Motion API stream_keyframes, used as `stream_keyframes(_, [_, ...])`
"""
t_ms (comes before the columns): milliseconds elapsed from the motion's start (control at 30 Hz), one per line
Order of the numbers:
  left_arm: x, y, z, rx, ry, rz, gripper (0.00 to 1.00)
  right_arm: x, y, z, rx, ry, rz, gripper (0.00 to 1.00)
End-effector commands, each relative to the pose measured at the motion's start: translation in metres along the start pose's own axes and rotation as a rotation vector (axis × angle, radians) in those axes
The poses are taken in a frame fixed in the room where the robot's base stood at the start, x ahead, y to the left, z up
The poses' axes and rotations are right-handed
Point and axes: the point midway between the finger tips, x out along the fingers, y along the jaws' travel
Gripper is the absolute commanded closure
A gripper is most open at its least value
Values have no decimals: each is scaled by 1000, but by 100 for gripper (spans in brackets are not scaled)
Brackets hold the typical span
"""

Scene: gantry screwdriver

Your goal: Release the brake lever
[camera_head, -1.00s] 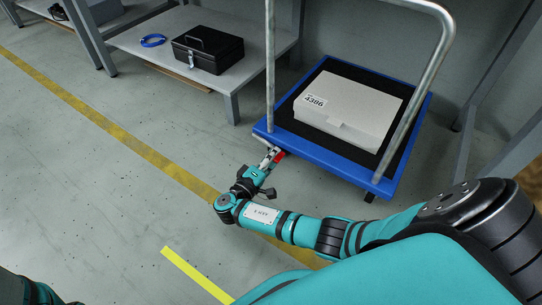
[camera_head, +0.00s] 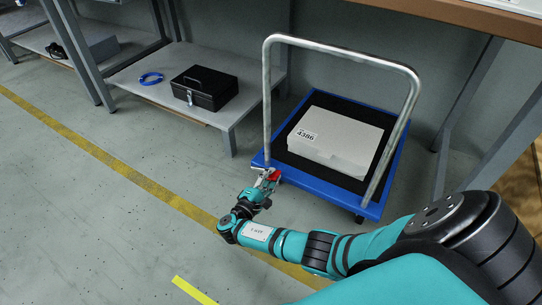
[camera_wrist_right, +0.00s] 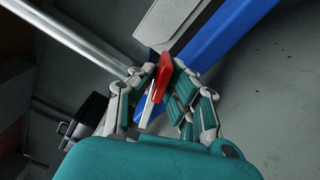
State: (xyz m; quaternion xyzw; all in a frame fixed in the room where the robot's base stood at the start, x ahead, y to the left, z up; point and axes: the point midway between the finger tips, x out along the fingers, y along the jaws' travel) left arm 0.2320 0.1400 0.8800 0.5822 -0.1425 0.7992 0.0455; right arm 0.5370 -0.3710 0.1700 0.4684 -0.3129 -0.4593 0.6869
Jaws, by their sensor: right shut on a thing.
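The brake lever (camera_head: 273,175) is a small red piece at the near left corner of a blue trolley (camera_head: 320,188). My right gripper (camera_head: 268,179) is at that corner, low beside the trolley's edge. In the right wrist view the red lever (camera_wrist_right: 163,75) lies between the two fingers of my right gripper (camera_wrist_right: 165,92), which is shut on it. The lever's base is partly hidden by the fingers. My left gripper is not in view.
The trolley has a tall metal handle (camera_head: 343,40) and carries a white box (camera_head: 340,140) marked 4386. A shelf (camera_head: 150,95) with a black case (camera_head: 205,88) and a blue coil (camera_head: 151,78) stands at left. The floor at left is clear.

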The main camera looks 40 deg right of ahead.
Motion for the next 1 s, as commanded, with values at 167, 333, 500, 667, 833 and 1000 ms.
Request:
stream_keyframes(167, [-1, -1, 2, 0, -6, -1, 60, 1, 3, 0, -24, -1, 1, 100])
stream_keyframes(333, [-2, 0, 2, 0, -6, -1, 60, 1, 3, 0, -27, -1, 2, 100])
stream_keyframes(500, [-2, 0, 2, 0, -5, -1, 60, 1, 4, 0, -26, -1, 3, 100])
stream_keyframes(667, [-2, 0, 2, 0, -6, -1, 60, 1, 4, 0, -26, -1, 3, 70])
stream_keyframes(833, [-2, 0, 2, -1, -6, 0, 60, 1, 3, 0, -25, 0, 1, 67])
stream_keyframes(1000, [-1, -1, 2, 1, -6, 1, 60, -4, 2, -1, -25, 1, 0, 67])
